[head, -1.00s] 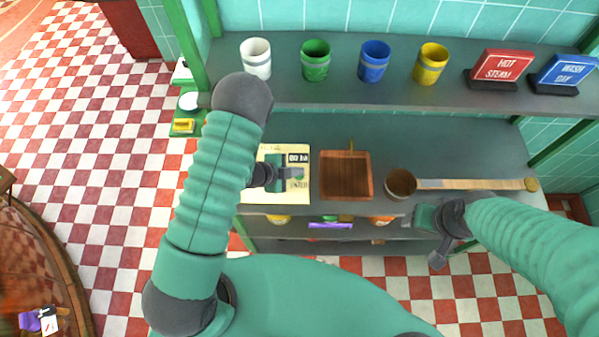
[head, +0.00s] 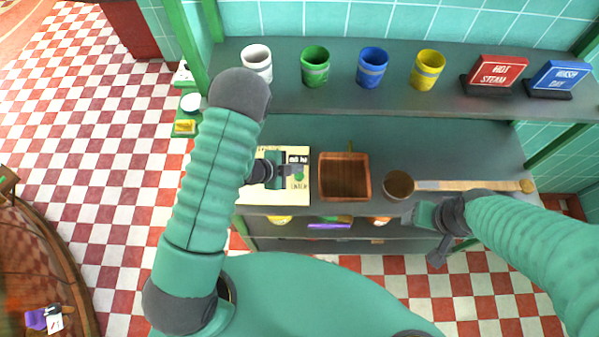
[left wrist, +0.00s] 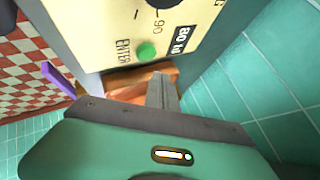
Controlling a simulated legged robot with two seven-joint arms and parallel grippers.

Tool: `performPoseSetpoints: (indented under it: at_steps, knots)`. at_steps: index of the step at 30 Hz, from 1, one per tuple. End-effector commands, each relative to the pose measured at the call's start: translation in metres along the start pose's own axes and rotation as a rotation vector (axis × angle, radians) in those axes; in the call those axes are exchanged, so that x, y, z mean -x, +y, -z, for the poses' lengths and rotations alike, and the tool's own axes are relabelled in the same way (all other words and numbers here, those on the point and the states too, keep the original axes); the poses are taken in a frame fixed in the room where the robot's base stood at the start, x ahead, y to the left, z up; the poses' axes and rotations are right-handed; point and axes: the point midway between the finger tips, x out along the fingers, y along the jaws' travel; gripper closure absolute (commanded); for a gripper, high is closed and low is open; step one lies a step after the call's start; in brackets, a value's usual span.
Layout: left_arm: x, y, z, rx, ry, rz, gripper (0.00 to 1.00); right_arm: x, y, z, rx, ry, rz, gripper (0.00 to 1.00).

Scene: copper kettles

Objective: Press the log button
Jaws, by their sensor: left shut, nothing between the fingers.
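A cream panel (head: 300,195) stands on the shelf, with a small dark display (head: 298,159) and a round green button (head: 299,176). In the left wrist view the green button (left wrist: 147,51) sits beside printing that looks like "ENTER", near the display (left wrist: 184,39) and part of a black dial (left wrist: 163,3). No label reading "log" is legible. My left gripper (head: 289,171) is shut and empty over the panel, just left of the button. Its fingers (left wrist: 162,88) appear apart from the button in the wrist view. My right gripper (head: 436,252) hangs at the shelf's front edge; its fingers are unclear.
Right of the panel are a wooden box (head: 345,190) and a brown-filled cup (head: 398,184), with a long wooden strip (head: 470,185) beyond. The upper shelf holds white, green, blue and yellow cups and two signs, "HOT STEAM" (head: 495,72) and "WASH DAY" (head: 560,75).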

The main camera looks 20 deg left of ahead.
Motion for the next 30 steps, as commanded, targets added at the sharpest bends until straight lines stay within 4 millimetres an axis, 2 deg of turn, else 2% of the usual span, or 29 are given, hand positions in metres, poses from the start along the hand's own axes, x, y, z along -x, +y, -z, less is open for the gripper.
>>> performPoseSetpoints:
  at_steps: [1,10,30]
  knots:
    - [0.007,-0.005,0.005,0.000,0.000,0.000,1.00,0.009,0.000,0.002,0.000,0.000,0.000,0.36]
    - [0.027,-0.019,0.019,0.000,0.000,-0.001,1.00,0.031,0.000,0.007,0.000,0.000,0.000,0.36]
    - [0.026,-0.018,0.019,0.000,0.000,-0.001,1.00,0.029,0.000,0.007,0.000,0.000,0.000,0.36]
